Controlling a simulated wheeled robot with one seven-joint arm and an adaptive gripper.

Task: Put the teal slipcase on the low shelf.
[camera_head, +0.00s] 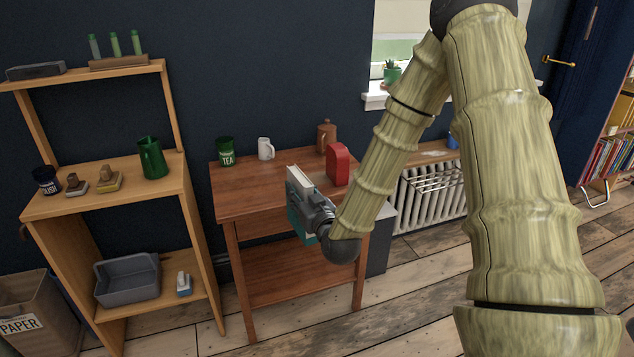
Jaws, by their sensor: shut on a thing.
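The teal slipcase (294,220) is upright in my gripper (311,207), with a pale block of pages showing at its upper edge. My gripper is shut on it from the right and hides much of its side. The slipcase is at the front right of the reddish wooden table, and overlaps the table's top and front in this view. I cannot tell the gap between them. The table's low shelf (270,281) lies below and looks bare where visible. The slipcase and my gripper hide part of the space above it.
The table top holds a green tea tin (226,152), white mug (265,149), brown canister (326,136) and red object (338,165). The left wooden unit also has a low board (147,308), with a grey bin (128,280) and a small brush-like item (183,284).

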